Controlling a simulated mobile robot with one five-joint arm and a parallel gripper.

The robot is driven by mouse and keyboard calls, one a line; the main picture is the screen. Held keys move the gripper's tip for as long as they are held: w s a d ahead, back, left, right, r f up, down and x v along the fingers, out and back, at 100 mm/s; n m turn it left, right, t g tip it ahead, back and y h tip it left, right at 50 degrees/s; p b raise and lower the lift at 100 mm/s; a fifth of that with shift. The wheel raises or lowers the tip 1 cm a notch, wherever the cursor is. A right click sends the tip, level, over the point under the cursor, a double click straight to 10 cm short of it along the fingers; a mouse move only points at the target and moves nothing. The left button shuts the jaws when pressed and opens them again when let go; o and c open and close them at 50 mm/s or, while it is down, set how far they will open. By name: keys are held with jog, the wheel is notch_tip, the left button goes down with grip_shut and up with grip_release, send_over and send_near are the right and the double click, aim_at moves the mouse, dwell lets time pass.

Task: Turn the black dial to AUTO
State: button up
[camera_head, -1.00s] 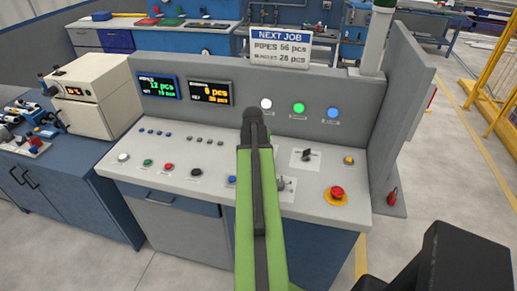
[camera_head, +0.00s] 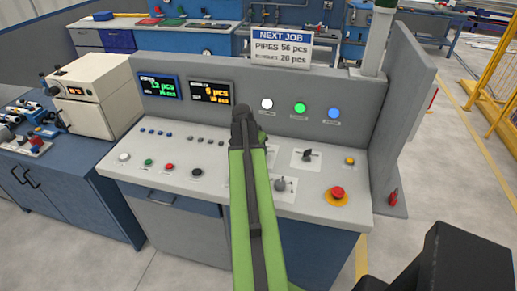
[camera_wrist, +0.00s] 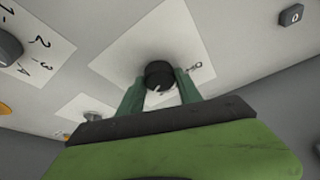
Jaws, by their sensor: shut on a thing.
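The black dial (camera_wrist: 160,70) sits on a white plate (camera_wrist: 125,60) in the wrist view, with a pale mark on its near edge. The green fingers of my gripper (camera_wrist: 160,88) are on either side of the dial, shut on it. Part of a printed word shows right of the dial, partly covered by a finger; I cannot read it surely. In the head view my gripper (camera_head: 249,120) is over the middle of the grey console (camera_head: 215,165), and my arm hides the dial.
A grey knob (camera_head: 280,185) on a numbered plate, a dark switch (camera_head: 307,155) and a red mushroom button (camera_head: 337,193) are right of my arm. Small buttons lie to its left. Behind stand the upright panel with lamps (camera_head: 300,108) and two displays.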

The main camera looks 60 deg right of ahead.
jog(key=o, duration=1.4)
jog(key=shift+c, duration=0.2)
jog(key=shift+r, duration=0.1)
jog(key=p+v, duration=1.6)
jog(key=v, duration=0.1)
jog(key=shift+r, duration=0.15)
